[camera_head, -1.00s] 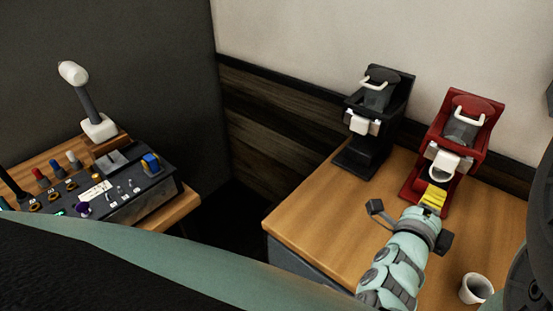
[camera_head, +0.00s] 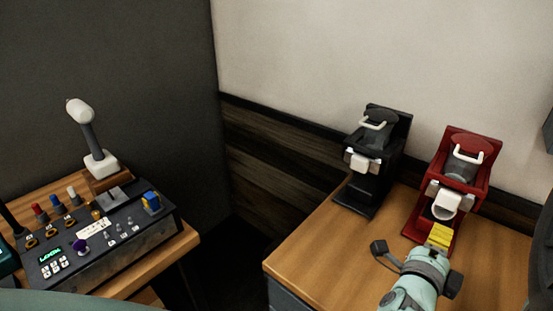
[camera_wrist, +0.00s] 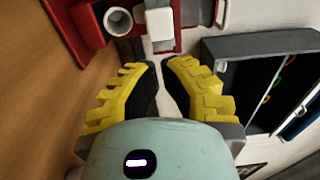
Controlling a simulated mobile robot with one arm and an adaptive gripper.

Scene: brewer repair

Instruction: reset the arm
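My gripper (camera_head: 439,235) has yellow fingers and is at the end of my pale green arm, in front of the red brewer (camera_head: 478,150) in the head view. In the wrist view my gripper (camera_wrist: 160,64) has a narrow gap between its fingertips, with nothing held in it. Parts of the red brewer (camera_wrist: 88,22) lie beyond the fingers, with a white round cup-like part (camera_wrist: 118,20) and a white block (camera_wrist: 159,27). Whether the fingers touch the brewer cannot be told.
A black brewer (camera_head: 372,185) stands left of the red one on the wooden counter (camera_head: 325,245). A control panel (camera_head: 125,240) with knobs and a lever (camera_head: 88,130) is at left, across a dark gap. The wrist view shows a dark shelf unit (camera_wrist: 255,45) at right.

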